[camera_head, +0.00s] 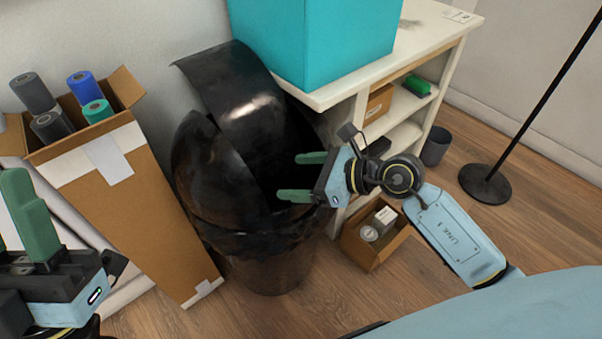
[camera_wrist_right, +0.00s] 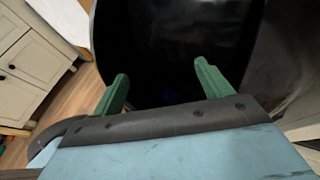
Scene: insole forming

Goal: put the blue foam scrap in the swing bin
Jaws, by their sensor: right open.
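The black swing bin (camera_head: 285,228) stands in the middle of the head view, its curved lid (camera_head: 240,90) tilted up and its mouth open. My right gripper (camera_head: 290,177) is open at the bin's mouth, its green fingers pointing into the opening, with nothing between them. In the right wrist view the gripper (camera_wrist_right: 161,70) is also open and empty, facing the dark inside of the bin (camera_wrist_right: 150,35). My left gripper (camera_head: 20,225) is partly cut off at the left edge.
A tall cardboard box (camera_head: 130,205) with several rolls stands left of the bin. A teal box (camera_head: 320,40) sits on the white shelf unit (camera_head: 440,35) behind. A small open carton (camera_head: 367,252), a grey bin (camera_head: 435,146) and a black stand (camera_head: 486,184) are to the right.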

